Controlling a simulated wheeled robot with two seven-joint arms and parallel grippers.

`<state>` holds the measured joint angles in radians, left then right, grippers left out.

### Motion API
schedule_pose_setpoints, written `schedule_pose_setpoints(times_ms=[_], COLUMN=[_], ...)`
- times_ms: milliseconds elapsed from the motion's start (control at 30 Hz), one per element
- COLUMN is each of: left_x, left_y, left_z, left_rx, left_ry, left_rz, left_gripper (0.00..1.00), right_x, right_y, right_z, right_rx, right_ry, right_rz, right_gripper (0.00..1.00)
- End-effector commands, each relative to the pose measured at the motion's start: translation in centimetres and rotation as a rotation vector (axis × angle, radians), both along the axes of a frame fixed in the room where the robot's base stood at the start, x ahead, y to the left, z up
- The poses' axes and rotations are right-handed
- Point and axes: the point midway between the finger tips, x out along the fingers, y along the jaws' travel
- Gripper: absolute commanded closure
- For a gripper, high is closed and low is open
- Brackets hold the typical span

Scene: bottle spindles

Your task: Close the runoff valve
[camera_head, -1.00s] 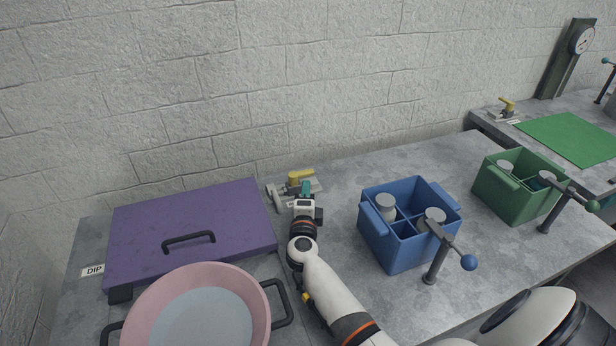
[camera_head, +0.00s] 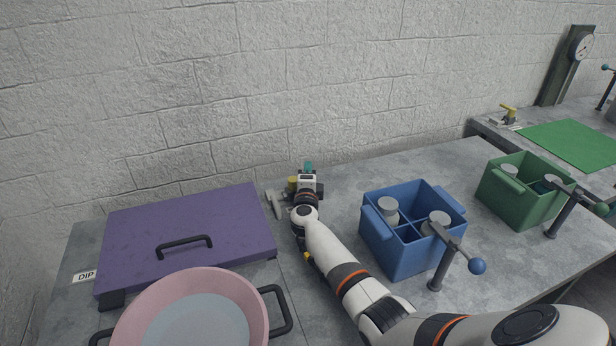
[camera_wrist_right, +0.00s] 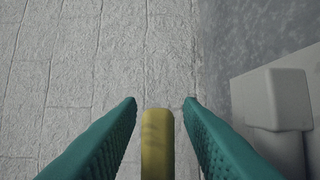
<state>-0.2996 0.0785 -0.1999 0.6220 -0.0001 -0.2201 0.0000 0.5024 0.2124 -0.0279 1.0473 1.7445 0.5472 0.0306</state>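The valve with a yellow handle (camera_head: 292,184) sits on the counter against the wall, behind the purple lid. Its pale body and plate are mostly hidden by my right gripper (camera_head: 308,167). In the right wrist view, the yellow handle (camera_wrist_right: 157,145) stands between the two teal fingertips of my right gripper (camera_wrist_right: 160,102). The fingers are apart, with a gap on each side of the handle, so the gripper is open around it and not clamped. A grey block-like part (camera_wrist_right: 278,105) shows at the right of that view. My left gripper is not in view.
A purple lid (camera_head: 190,225) and a pink basin (camera_head: 150,318) lie to the left. A blue crate (camera_head: 400,260) with bottles and a blue-knobbed post (camera_head: 440,268) stand right of my arm. A green crate (camera_head: 520,205) and another yellow-handled valve (camera_head: 508,112) are farther right.

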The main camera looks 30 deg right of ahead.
Motion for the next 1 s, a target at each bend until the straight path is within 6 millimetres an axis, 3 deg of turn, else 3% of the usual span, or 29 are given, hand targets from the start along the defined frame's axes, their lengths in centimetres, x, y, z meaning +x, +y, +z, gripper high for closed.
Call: schedule_pose_setpoints(times_ms=[267, 467, 700, 1000], left_x=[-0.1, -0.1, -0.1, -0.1], left_y=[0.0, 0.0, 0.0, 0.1], left_z=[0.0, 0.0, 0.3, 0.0], left_rx=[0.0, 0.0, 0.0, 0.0], left_ry=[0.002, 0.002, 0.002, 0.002], left_rz=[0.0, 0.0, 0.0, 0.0], left_gripper=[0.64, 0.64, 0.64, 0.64], right_x=[0.1, 0.1, 0.3, 1.6], right_y=[-0.1, 0.0, -0.1, 0.2], right_z=[0.0, 0.0, 0.1, -0.2], right_rx=[0.0, 0.0, -0.003, -0.005], right_ry=[0.0, 0.0, 0.0, 0.0], right_rz=[0.0, 0.0, 0.034, 0.289], right_gripper=[0.69, 1.0, 1.0, 1.0])
